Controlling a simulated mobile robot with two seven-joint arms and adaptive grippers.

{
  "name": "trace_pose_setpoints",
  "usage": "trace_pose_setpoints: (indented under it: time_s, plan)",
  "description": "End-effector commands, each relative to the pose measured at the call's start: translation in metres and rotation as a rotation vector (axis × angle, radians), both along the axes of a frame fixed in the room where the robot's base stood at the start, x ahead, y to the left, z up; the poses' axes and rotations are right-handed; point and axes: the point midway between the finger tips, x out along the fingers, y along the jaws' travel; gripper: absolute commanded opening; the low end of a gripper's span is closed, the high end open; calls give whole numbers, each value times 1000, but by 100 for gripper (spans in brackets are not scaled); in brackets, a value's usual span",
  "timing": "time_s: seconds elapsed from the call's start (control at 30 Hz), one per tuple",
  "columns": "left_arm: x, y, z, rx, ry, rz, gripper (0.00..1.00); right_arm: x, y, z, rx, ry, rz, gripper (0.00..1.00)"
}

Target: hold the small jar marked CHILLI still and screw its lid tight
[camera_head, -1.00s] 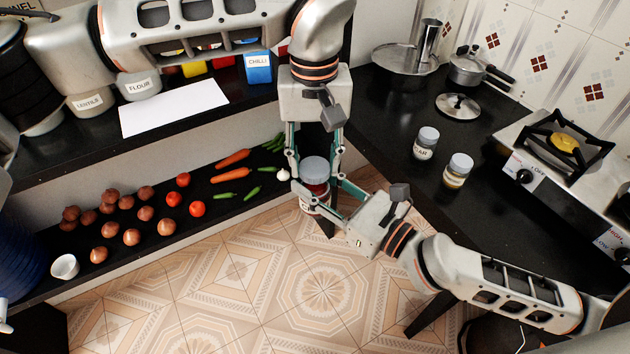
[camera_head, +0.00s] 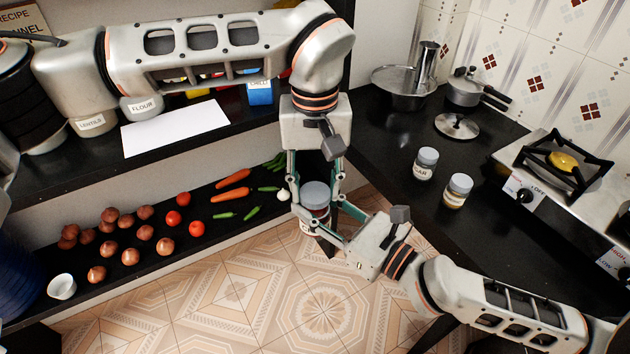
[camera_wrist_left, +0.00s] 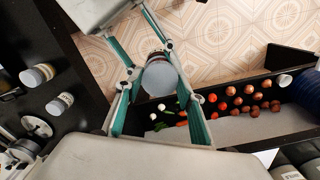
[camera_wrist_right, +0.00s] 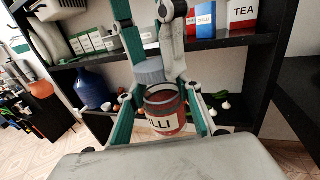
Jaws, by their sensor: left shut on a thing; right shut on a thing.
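The jar (camera_head: 315,224) has a red filling and a white label; the right wrist view shows the letters "ILLI" on the jar (camera_wrist_right: 168,118). My right gripper (camera_wrist_right: 162,112) is shut on the jar's body and holds it upright in the air. My left gripper (camera_head: 316,192) comes down from above and is shut on the grey lid (camera_head: 315,192). In the right wrist view the lid (camera_wrist_right: 150,71) sits above the jar's mouth and a little to its left; whether they touch is unclear. The left wrist view shows the lid's flat top (camera_wrist_left: 160,79).
A shelf on the left holds onions, tomatoes (camera_head: 173,218), carrots (camera_head: 232,178) and a white cup (camera_head: 62,286). On the right counter stand two small jars (camera_head: 425,163), a pot (camera_head: 466,89), a loose pot lid (camera_head: 457,126) and a stove (camera_head: 540,185). Tiled floor lies below the grippers.

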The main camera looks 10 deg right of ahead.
Motion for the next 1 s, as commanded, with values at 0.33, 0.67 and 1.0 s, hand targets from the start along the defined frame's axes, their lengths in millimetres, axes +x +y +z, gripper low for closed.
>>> trace_pose_setpoints:
  time_s: [0.33, 0.67, 1.0]
  plan:
    - [0, 0, -9, 1, 0, 0, 31, 0, 0, 1, 1, -2, 1, 0]
    - [0, 0, -10, 2, 1, 0, 31, 0, 1, 3, 2, -5, 2, 0]
    - [0, 1, -16, 2, 3, 0, 26, 0, 1, 4, 3, -8, 2, 0]
